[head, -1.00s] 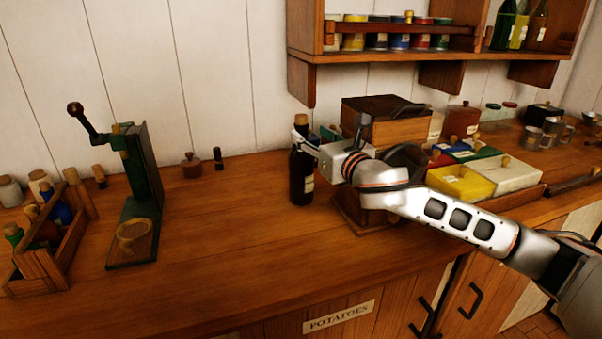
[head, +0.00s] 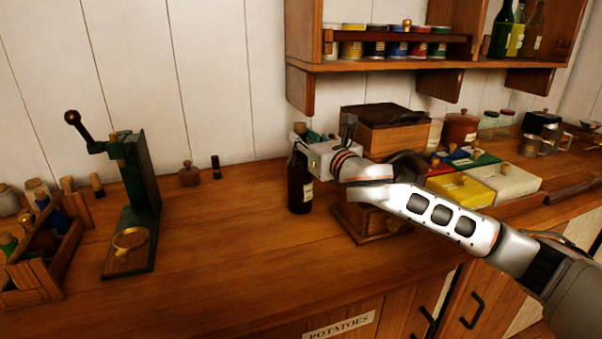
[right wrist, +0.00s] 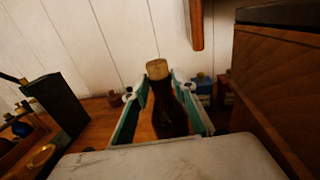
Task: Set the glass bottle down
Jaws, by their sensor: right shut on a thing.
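The dark brown glass bottle (head: 300,190) with a cork stopper and a pale label is upright over the wooden counter, left of the wooden box. Its base looks at or very near the counter; I cannot tell whether it touches. My right gripper (head: 299,148) is shut around the bottle's upper part, coming in from the right, and hides some of it. In the right wrist view the bottle (right wrist: 168,112) stands between the two green-edged fingers, cork up. My left gripper is not in view.
A green press-like stand (head: 140,180) and a bottle caddy (head: 40,265) are at left. Yellow and white boxes (head: 505,182) sit at right. The counter (head: 225,235) left of the bottle is clear.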

